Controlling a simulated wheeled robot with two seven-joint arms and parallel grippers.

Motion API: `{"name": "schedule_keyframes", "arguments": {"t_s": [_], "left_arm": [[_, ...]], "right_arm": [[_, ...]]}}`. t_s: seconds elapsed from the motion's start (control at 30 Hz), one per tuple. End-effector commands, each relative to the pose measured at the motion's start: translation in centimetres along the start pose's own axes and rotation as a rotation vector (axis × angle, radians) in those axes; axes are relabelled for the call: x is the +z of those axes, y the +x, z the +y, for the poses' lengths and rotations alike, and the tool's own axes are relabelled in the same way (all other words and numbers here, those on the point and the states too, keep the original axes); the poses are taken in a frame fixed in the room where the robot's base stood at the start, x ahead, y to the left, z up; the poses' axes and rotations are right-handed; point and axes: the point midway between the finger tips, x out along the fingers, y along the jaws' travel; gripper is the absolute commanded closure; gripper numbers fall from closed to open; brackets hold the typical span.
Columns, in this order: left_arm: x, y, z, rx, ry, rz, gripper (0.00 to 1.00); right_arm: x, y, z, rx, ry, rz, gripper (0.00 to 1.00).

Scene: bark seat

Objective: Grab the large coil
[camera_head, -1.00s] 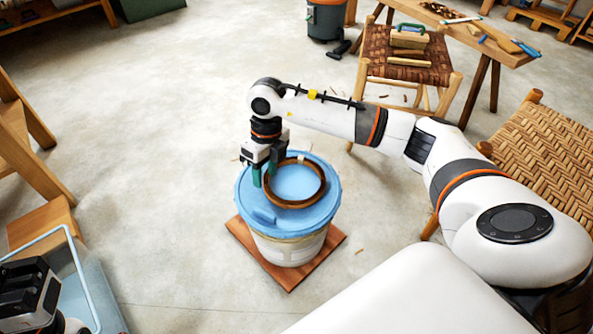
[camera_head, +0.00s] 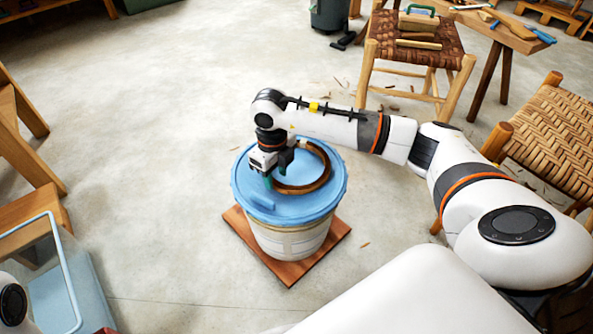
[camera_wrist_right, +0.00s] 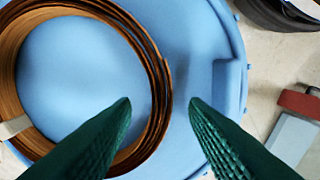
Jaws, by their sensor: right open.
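The large coil (camera_head: 305,188) is a brown ring of thin strips with a pale band. It lies on the blue lid of a white bucket (camera_head: 290,242). My right gripper (camera_head: 275,178) is open at the coil's left side, pointing down. In the right wrist view, the green fingertips (camera_wrist_right: 160,104) stand on either side of the coil's wall (camera_wrist_right: 158,80), with a gap to the right finger. I cannot tell how far down they reach beside it. The left gripper is not in view; only a bit of my left arm shows at the lower left corner.
The bucket stands on a reddish-brown board (camera_head: 291,272). A clear bin (camera_head: 52,290) is at lower left, with wooden furniture above it. A woven stool (camera_head: 415,48) with blocks and a woven chair (camera_head: 555,140) are at right. Floor left of the bucket is clear.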

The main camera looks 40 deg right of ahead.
Motion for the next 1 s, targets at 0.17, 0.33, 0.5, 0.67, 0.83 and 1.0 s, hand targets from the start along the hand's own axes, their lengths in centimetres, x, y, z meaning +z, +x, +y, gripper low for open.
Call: {"name": "schedule_keyframes", "arguments": {"t_s": [0.17,0.33,0.5,0.67,0.83,1.0], "left_arm": [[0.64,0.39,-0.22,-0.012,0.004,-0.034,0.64],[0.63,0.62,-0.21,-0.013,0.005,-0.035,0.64],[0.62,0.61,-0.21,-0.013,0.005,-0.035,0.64],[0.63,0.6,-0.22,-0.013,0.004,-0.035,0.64],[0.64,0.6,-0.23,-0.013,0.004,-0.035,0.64],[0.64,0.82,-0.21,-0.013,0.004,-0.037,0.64]], "right_arm": [[0.02,1.94,0.01,-0.001,0.001,0.0,0.59],[0.02,1.86,0.02,-0.001,0.001,0.0,0.59],[0.01,1.84,0.02,-0.001,0.001,0.0,0.76],[0.01,1.84,0.02,-0.001,0.001,0.0,1.0],[0.0,1.81,0.03,-0.001,0.001,0.0,1.0],[-0.01,1.46,0.04,0.0,0.001,0.001,1.0]]}}
